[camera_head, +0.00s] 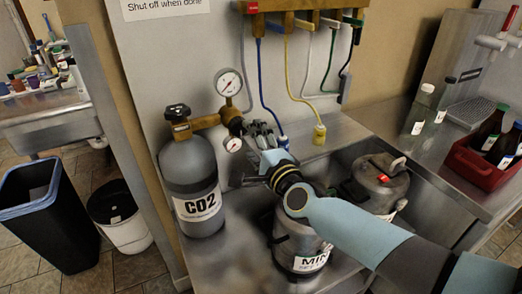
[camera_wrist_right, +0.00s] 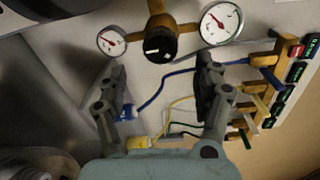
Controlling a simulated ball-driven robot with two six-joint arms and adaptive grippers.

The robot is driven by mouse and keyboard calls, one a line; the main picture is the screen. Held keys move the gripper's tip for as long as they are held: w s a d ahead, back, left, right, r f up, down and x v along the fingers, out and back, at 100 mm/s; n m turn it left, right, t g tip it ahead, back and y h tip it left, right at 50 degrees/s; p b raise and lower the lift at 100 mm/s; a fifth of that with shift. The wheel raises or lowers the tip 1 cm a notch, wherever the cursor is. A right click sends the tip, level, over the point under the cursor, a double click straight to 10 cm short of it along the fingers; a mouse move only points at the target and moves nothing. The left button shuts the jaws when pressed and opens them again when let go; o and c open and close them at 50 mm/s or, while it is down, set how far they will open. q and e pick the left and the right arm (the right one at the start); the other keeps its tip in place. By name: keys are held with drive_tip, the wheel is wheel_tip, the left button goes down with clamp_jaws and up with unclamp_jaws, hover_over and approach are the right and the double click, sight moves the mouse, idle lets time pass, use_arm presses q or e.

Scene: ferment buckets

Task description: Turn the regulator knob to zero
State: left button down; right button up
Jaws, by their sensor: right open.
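The brass regulator (camera_head: 207,122) sits on a grey CO2 cylinder (camera_head: 190,180), with a larger gauge (camera_head: 229,82) above and a smaller one (camera_head: 233,145) below. In the right wrist view the black regulator knob (camera_wrist_right: 160,45) with a white mark lies between the two gauges. My right gripper (camera_wrist_right: 160,72) is open and empty, its fingers apart on either side of the knob's line; the knob shows just ahead of the tips, with no visible contact. In the head view the right gripper (camera_head: 255,132) is just right of the regulator and partly covers it. My left gripper is not in view.
A manifold (camera_head: 300,15) with coloured hoses hangs on the wall panel above. A red crate (camera_head: 475,165) holds bottles. Bins stand at left.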

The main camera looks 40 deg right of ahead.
drive_tip(key=v, duration=0.4)
drive_tip(key=shift+s+a, duration=0.1)
drive_tip(key=shift+s, duration=0.3)
